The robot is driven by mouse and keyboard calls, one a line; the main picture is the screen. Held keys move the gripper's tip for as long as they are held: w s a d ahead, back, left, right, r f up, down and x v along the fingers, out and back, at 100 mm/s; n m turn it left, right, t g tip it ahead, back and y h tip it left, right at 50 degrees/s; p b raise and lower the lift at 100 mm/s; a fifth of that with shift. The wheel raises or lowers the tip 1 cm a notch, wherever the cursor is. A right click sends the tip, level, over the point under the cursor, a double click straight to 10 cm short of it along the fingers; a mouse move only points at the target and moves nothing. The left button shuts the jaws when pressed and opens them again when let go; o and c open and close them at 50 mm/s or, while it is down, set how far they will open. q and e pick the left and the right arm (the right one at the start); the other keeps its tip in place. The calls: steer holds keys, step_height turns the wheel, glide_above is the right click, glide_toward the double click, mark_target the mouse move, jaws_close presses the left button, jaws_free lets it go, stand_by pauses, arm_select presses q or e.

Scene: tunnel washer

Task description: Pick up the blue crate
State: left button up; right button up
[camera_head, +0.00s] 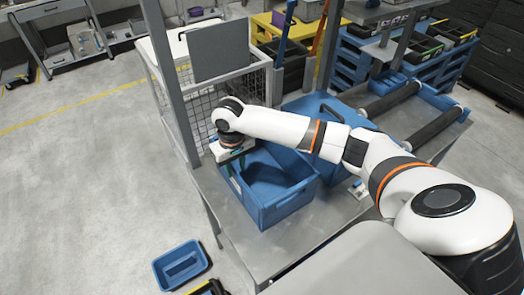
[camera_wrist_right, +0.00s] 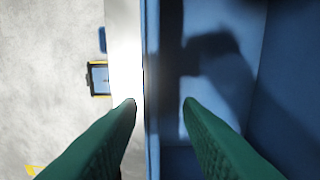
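The blue crate (camera_head: 287,203) is an open, empty-looking box on a grey metal table, in the middle of the head view. My right arm reaches across it from the right. My right gripper (camera_head: 236,176) points down at the crate's left side, with its green fingers at that wall. In the right wrist view the gripper (camera_wrist_right: 160,103) is open, with one finger on each side of the blue crate's wall (camera_wrist_right: 151,110) and gaps visible. The right finger is over the shadowed inside. My left gripper is not in view.
The metal table (camera_head: 243,236) has a bare front strip. A wire mesh cage (camera_head: 205,105) with a grey panel stands behind it. Black rollers (camera_head: 435,128) lie at the right.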

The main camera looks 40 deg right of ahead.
mark_target(235, 176)
step_height(235, 176, down, 5)
steer(key=shift+w+a+r+p, duration=0.1)
steer(key=shift+a+p, duration=0.05)
steer(key=shift+p, duration=0.4)
jaws_close()
